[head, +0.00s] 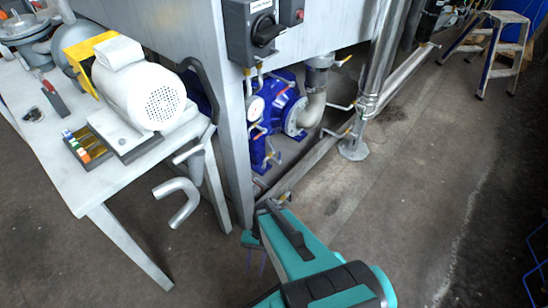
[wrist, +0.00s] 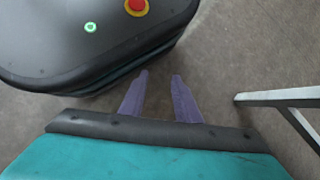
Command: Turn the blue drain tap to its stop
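The blue pump (head: 277,112) stands low under the grey steel housing in the head view, with a white dial gauge and several small valve levers around it. I cannot pick out the blue drain tap for certain among these small parts. My gripper (head: 256,260) is low over the floor in front of the pump, apart from it, partly hidden behind my arm. In the wrist view my gripper (wrist: 160,75) shows two purple fingers with a clear gap and only floor between them. It is open and empty.
A white table (head: 100,186) with a white motor (head: 138,84) stands at left. A grey hooked pipe (head: 178,200) hangs at its edge. The housing's leg (head: 236,165) stands beside the pump. A vertical steel pipe (head: 377,60) rises right of it.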

